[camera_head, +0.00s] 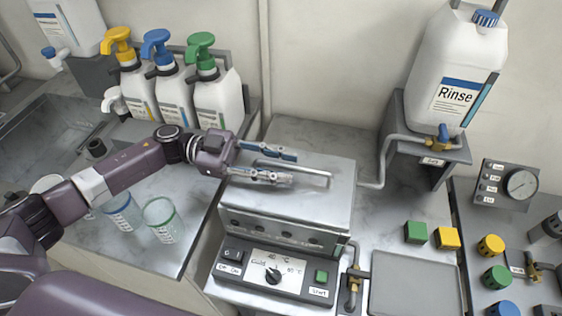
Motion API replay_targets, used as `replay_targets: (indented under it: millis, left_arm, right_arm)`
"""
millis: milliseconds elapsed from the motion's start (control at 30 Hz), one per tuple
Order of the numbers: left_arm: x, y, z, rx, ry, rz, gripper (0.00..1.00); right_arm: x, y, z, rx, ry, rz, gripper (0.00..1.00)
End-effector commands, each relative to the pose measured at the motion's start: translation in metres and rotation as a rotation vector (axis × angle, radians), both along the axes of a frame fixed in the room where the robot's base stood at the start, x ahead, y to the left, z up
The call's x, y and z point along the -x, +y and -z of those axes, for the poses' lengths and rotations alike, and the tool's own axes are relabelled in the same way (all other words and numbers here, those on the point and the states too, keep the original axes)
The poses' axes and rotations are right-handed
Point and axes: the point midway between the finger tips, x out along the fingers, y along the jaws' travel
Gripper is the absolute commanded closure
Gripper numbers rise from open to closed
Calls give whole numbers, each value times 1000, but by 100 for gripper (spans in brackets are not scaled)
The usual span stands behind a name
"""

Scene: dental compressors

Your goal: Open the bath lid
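The bath (285,230) is a metal box in the middle, with a control panel (275,272) on its front. Its lid (335,200) is a flat metal top that looks shut. A long bar handle (310,175) runs across the lid. My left gripper (293,167) reaches in from the left over the lid, fingers apart, one at the far side and one at the near side of the handle's left part. I cannot tell whether they touch it. My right gripper is not in view.
A white Rinse canister (455,75) stands on a bracket at the back right. Pump bottles (215,100) stand at the back left. Glass beakers (160,218) stand left of the bath. Coloured blocks (416,232) and a grey tray (414,285) lie on the right.

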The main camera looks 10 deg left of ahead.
Motion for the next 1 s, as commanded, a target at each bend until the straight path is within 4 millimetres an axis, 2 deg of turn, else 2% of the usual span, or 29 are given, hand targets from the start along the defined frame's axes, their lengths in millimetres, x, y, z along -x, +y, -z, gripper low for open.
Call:
replay_targets:
  millis: [133, 367, 767, 1000]
  left_arm:
    - [0, 0, 0, 0, 0, 0, 74]
    - [0, 0, 0, 0, 0, 0, 99]
    - [0, 1, 0, -1, 1, 0, 100]
    - [-4, 0, -9, -1, 54, 0, 100]
  right_arm:
    - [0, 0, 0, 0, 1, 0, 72]
    - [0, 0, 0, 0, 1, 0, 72]
    - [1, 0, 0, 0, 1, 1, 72]
    - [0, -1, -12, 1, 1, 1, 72]
